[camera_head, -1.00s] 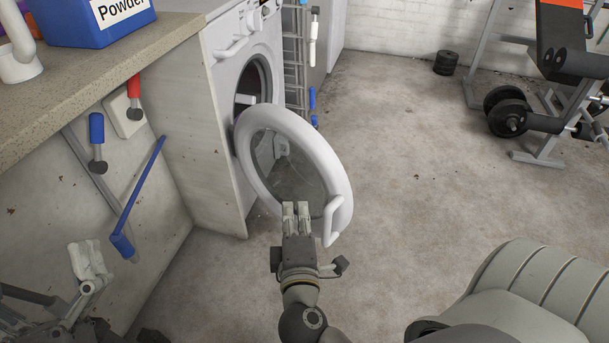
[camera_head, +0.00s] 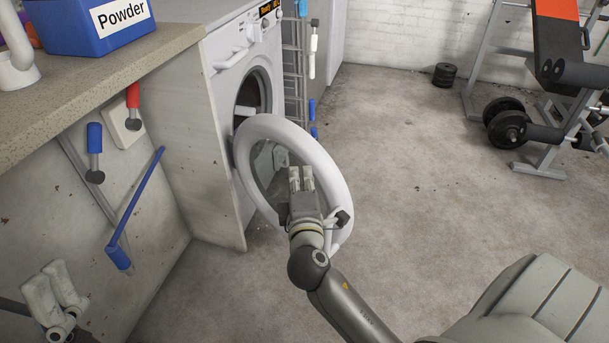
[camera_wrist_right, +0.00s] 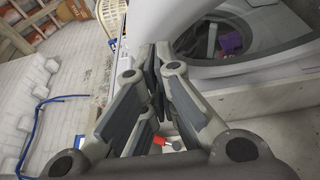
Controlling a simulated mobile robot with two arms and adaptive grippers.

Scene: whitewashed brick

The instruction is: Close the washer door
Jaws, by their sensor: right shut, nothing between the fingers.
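The washer (camera_head: 222,75) is a white front-loader at the left, beside the counter. Its round door (camera_head: 339,172), a thick white ring with a clear middle, stands open and swung out from the dark drum opening (camera_head: 250,92). My right gripper (camera_head: 301,172) is shut and empty, in front of the door's lower right part in the head view. I cannot tell whether it touches the door. In the right wrist view its fingers (camera_wrist_right: 155,68) are together. My left gripper (camera_head: 53,287) is at the lower left, away from the washer; its jaw state is unclear.
A counter (camera_head: 120,70) holds a blue powder box (camera_head: 95,25). Blue and red handled tools hang on the panel below. A ladder-like rack (camera_head: 294,60) stands behind the washer. Gym equipment (camera_head: 560,90) is at the right. The middle floor (camera_head: 420,180) is clear.

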